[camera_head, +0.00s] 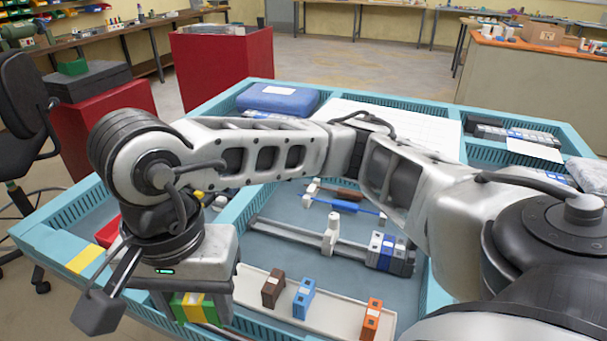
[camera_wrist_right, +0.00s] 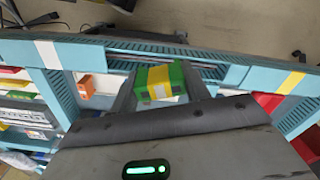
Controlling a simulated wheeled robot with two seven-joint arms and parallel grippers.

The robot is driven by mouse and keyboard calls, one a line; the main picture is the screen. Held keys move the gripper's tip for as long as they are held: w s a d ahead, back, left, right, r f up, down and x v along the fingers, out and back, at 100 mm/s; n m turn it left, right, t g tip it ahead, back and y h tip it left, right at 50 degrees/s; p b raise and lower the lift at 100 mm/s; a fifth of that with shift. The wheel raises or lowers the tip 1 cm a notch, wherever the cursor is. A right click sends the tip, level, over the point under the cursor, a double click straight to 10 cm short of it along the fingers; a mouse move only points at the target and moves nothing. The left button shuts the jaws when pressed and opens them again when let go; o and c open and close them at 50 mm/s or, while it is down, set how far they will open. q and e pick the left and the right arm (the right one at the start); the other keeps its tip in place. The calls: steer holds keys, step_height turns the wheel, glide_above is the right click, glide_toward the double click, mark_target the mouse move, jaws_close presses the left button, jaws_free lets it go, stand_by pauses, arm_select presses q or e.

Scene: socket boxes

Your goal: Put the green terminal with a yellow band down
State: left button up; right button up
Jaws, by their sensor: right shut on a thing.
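The green terminal with a yellow band (camera_head: 193,308) is between the fingers of my right gripper (camera_head: 190,305), at the lower left of the head view. In the right wrist view the terminal (camera_wrist_right: 160,82) sits between the two dark fingers of the right gripper (camera_wrist_right: 160,92), which is shut on it. It is held near the blue bench's front edge, just left of the white tray (camera_head: 340,316). I cannot tell whether its underside touches anything. My left gripper is not in view.
The tray holds a brown terminal (camera_head: 273,288), a blue terminal (camera_head: 303,298) and an orange terminal (camera_head: 371,319), with bare gaps between. Behind it lies a rail (camera_head: 290,233) with grey and blue terminals (camera_head: 388,254) at its right end. My right arm hides part of the bench.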

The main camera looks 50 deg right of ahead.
steer(key=s+d+r+m, duration=0.1)
steer(key=s+d+m, duration=0.1)
steer(key=m, duration=0.2)
glide_toward(248, 286)
steer(key=shift+s+a+p, duration=0.4)
steer(key=shift+s+p, duration=0.05)
steer(key=shift+s, duration=0.1)
steer(key=shift+w+d+f, duration=0.25)
steer(key=shift+w+f, duration=0.1)
steer(key=shift+f, duration=0.2)
step_height(248, 286, down, 2)
steer(key=shift+d+f+p, duration=0.1)
steer(key=shift+f+p, duration=0.1)
steer(key=shift+p, duration=0.25)
steer(key=shift+w+f, duration=0.1)
steer(key=shift+f, duration=0.4)
steer(key=shift+f+b, duration=0.4)
steer(key=shift+b, duration=0.1)
steer(key=shift+f+b, duration=0.25)
steer(key=shift+b, duration=0.05)
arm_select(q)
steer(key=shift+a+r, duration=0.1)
arm_select(e)
steer(key=o, duration=1.1)
steer(key=shift+r, duration=0.1)
